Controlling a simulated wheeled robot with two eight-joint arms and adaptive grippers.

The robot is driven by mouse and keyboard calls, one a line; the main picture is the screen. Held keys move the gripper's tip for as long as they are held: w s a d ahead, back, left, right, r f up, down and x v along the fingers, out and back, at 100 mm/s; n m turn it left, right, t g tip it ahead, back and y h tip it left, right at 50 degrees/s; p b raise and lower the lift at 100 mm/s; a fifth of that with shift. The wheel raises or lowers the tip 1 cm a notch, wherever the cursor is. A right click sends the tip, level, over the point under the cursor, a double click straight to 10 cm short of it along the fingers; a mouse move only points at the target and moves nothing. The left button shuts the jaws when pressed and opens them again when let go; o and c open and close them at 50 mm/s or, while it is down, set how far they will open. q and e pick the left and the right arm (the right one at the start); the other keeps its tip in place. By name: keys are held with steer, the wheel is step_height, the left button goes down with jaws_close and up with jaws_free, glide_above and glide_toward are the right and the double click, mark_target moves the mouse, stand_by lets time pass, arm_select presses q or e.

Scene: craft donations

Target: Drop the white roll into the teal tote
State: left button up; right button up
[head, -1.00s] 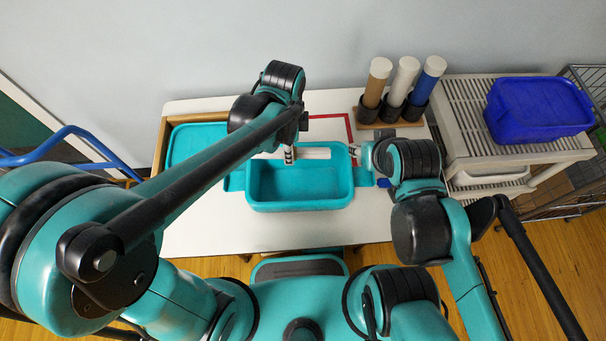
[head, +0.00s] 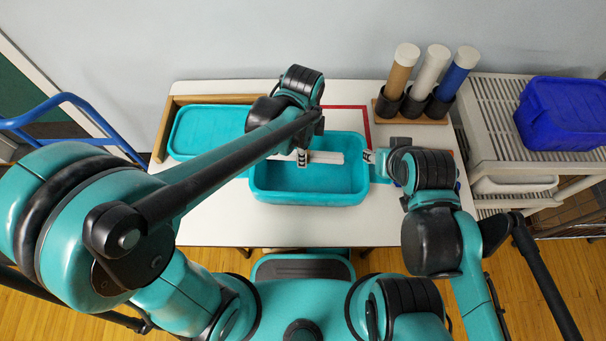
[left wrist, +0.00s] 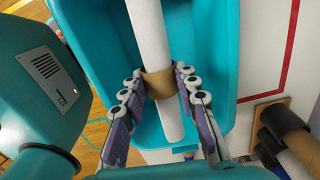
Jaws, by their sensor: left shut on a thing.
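The white roll (head: 326,157) is a long white tube with a brown band around it. It lies level over the open teal tote (head: 310,197), crossing its far half in the head view. My left gripper (head: 301,157) is shut on the roll. In the left wrist view its fingers (left wrist: 158,92) press both sides of the brown band (left wrist: 158,84); the white roll (left wrist: 148,40) runs above the teal tote (left wrist: 222,60). The roll's left part is hidden by my arm in the head view. My right gripper (head: 369,157) is at the tote's right rim; its jaw opening is unclear.
A teal lid or tray (head: 208,130) lies left of the tote on the white table (head: 215,225). A rack at the back right holds brown (head: 403,70), white (head: 430,72) and blue (head: 458,72) tubes. A blue bin (head: 562,112) stands on a grey shelf (head: 490,120).

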arm_select(q)
steer(key=shift+f+b, duration=0.45)
steer(key=shift+f, duration=0.5)
steer(key=shift+r, duration=0.1)
steer(key=o, duration=1.2)
steer(key=shift+o, duration=0.2)
step_height(320, 180, up, 12)
